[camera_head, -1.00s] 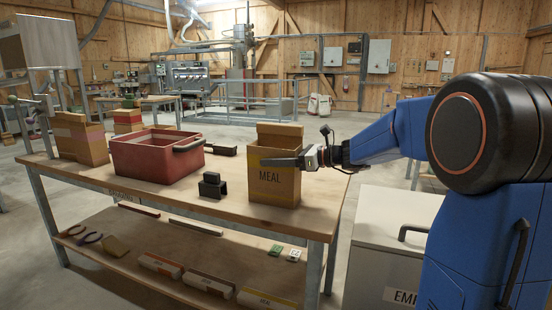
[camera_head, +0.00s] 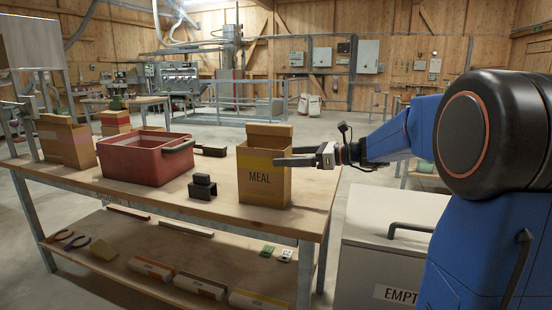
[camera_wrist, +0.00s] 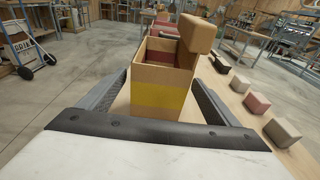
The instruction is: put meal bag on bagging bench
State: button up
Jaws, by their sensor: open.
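The meal bag (camera_head: 262,178), a tan open-topped bag with a yellow band and the word MEAL, stands upright on the bench (camera_head: 150,194) near its right end. My gripper (camera_head: 290,157) is level at the right side of the bag, its fingers reaching toward it at upper height. In the wrist view the open fingers of my gripper (camera_wrist: 160,92) lie on either side of the bag (camera_wrist: 158,95), with some gap visible beside it. The bag's flap stands up at its back edge. Whether a finger touches the bag cannot be told.
A red crate (camera_head: 130,160) and a black holder (camera_head: 202,188) stand left of the bag. Another bag (camera_head: 66,142) stands at the far left. A pale bin (camera_head: 385,240) marked EMPT stands right of the bench. Labelled rolls (camera_head: 200,285) lie on the lower shelf.

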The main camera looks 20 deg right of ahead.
jog(key=shift+v, duration=1.95)
jog(key=shift+d, duration=0.1)
